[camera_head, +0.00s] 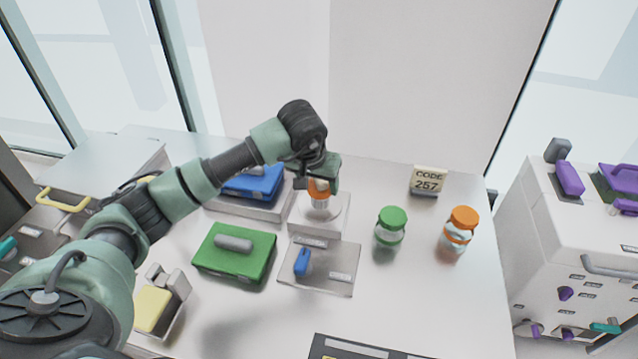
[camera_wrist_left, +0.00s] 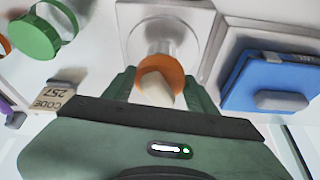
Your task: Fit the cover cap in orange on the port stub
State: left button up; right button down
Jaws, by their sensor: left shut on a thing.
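The orange cover cap (camera_head: 318,187) is between the fingers of my left gripper (camera_head: 318,181). In the left wrist view the cap (camera_wrist_left: 174,73) shows as an orange ring with a pale block on it, and the gripper is shut on it. The port stub (camera_head: 320,204) is a pale upright cylinder on a round base and a white block (camera_head: 317,227). The cap is at the stub's top, in line with it; I cannot tell whether it is fully seated. My right gripper is not in view.
A blue case (camera_head: 252,184) stands left of the stub. A green case (camera_head: 234,252) and a plate with a blue handle (camera_head: 340,285) lie nearer. A green-lidded jar (camera_head: 389,230), an orange-lidded jar (camera_head: 459,230) and a code sign (camera_head: 427,181) stand right.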

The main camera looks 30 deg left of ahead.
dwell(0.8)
pick_arm(q)
jog(key=shift+f+b, duration=0.8)
jog(key=shift+b, duration=0.25)
jog(key=shift+r, duration=0.2)
dwell(0.8)
dwell(0.5)
jog(key=shift+f+b, duration=0.45)
jog(key=shift+b, duration=0.5)
dwell(0.7)
jog(key=o, duration=1.8)
jog(key=shift+r, duration=0.1)
jog(key=shift+r+p, duration=1.7)
jog(key=shift+r, duration=1.45)
